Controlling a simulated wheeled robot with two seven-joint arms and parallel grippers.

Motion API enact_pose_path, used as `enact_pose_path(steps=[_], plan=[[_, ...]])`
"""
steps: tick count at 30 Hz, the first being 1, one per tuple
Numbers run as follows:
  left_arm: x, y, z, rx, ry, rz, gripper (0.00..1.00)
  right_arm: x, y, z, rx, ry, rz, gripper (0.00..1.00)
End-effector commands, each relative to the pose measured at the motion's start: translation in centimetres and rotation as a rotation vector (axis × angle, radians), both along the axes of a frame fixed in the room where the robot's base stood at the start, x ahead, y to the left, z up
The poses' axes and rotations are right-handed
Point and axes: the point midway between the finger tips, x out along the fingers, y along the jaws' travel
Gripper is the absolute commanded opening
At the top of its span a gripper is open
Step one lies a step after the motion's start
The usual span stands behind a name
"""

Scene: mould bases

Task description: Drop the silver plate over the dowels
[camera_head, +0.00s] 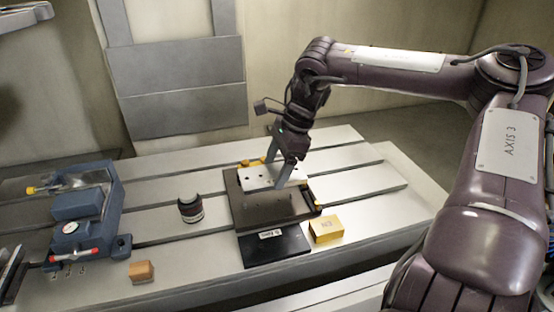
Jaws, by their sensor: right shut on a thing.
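The silver plate (261,178), with small dark holes, is over the far part of a dark mould base (265,209) in the middle of the table. My right gripper (282,180) comes down from above and is shut on the plate. Its fingers hide part of the plate. Brass-coloured dowels (245,163) show at the base's far edge and right side. Whether the plate touches the base or hangs just above it, I cannot tell. My left gripper is not in view.
A black labelled block (273,249) and a yellow box (326,229) sit in front of the base. A blue vise-like fixture (88,213) and a small wooden block (141,271) are farther left. The slotted table (365,178) is clear at right.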

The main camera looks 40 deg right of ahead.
Motion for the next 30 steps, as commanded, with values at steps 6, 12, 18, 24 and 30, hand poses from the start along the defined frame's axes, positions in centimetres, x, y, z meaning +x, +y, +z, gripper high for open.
enact_pose_path(steps=[6, 12, 18, 24, 30], plan=[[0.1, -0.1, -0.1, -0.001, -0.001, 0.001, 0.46, 0.0, 0.2, -0.2, 0.001, -0.006, -0.015, 0.35], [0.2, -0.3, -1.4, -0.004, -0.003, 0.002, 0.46, 0.0, 0.2, -1.6, 0.003, -0.006, -0.015, 0.35], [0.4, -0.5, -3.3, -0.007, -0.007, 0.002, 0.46, 0.0, 0.2, -3.6, 0.002, -0.005, -0.015, 0.35], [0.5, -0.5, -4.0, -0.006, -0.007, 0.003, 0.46, 0.0, 0.2, -4.9, 0.0, -0.006, -0.014, 0.35], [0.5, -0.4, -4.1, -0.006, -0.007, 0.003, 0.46, 0.0, 0.2, -5.3, 0.0, -0.006, -0.014, 0.35]])
